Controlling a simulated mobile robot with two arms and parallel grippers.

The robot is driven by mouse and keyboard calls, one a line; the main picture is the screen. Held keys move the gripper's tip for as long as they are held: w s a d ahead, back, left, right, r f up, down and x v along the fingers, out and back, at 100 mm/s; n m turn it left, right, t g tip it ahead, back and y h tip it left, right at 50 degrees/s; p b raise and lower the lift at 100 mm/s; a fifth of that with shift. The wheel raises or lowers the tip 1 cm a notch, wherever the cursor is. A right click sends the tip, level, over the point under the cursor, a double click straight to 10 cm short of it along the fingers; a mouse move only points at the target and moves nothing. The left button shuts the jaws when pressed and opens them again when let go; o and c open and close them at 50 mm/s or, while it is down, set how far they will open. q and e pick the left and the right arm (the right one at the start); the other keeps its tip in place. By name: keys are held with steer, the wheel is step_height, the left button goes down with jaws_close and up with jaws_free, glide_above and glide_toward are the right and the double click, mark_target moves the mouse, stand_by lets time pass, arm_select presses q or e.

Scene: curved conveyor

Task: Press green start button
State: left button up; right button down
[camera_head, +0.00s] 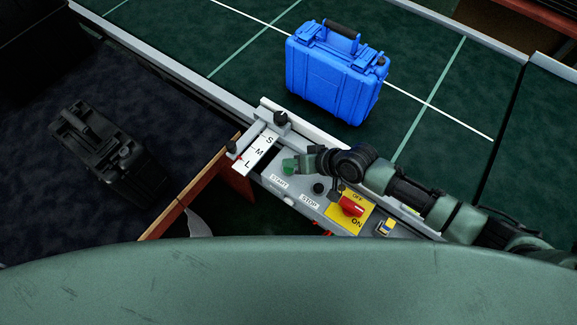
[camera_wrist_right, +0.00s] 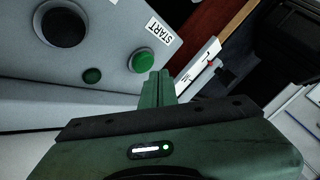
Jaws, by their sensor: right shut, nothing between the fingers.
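The green start button (camera_wrist_right: 142,61) shows in the right wrist view as a round green cap in a dark ring, beside the START label (camera_wrist_right: 160,31). My right gripper (camera_wrist_right: 158,80) is shut and empty, its green fingertips close to the button's lower right edge. I cannot tell whether they touch. In the head view my right gripper (camera_head: 290,165) is over the control panel (camera_head: 268,185), just above the START label. The button is not clearly visible there, hidden by or blended with the fingers. My left gripper is not in view.
A blue case (camera_head: 333,75) stands on the green conveyor behind.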

steer(key=shift+f, duration=0.4)
